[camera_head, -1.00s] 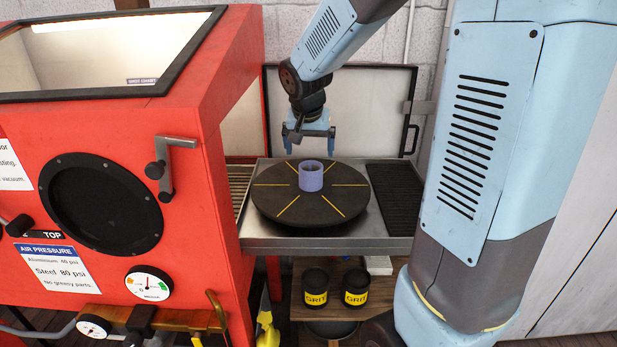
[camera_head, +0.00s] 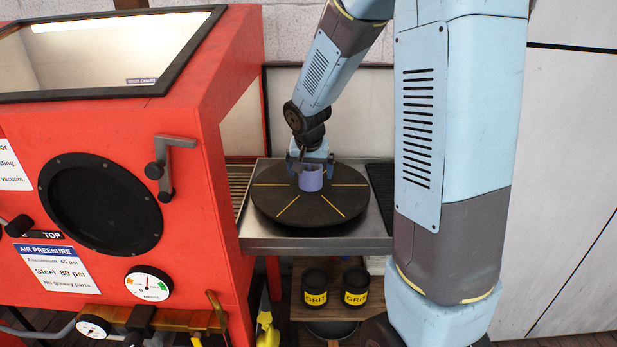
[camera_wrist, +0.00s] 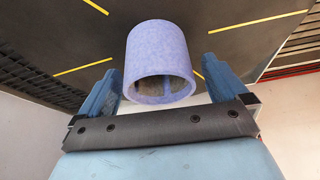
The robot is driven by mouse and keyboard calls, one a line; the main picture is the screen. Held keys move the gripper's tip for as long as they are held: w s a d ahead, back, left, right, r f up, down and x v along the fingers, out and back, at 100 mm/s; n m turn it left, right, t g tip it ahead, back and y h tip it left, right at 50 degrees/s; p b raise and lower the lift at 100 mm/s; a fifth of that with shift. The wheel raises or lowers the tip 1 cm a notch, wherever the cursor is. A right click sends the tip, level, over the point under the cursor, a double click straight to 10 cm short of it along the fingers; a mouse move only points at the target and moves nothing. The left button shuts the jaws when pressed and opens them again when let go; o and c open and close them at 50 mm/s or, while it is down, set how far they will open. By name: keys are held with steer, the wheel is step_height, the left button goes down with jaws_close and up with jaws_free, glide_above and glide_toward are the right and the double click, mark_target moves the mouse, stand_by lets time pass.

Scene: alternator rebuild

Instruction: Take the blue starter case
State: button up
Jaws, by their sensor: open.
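The blue starter case (camera_head: 311,179) is a short, hollow, violet-blue cylinder. It stands upright at the centre of a dark round turntable (camera_head: 275,208) with yellow radial lines. My gripper (camera_head: 311,168) is open and has come down at the case from above and behind. In the wrist view the case (camera_wrist: 157,50) shows its open end and lies between the two blue fingers of my gripper (camera_wrist: 163,84), with a gap on each side. Whether the fingers reach far along its sides I cannot tell.
The turntable sits on a metal tray (camera_head: 310,245). A red blast cabinet (camera_head: 200,220) stands close on the left. Two black grit cups (camera_head: 315,289) are on a wooden shelf below. An open door panel (camera_head: 375,105) stands behind.

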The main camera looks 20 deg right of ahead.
steer(key=shift+r, duration=0.1)
steer(key=c, duration=1.7)
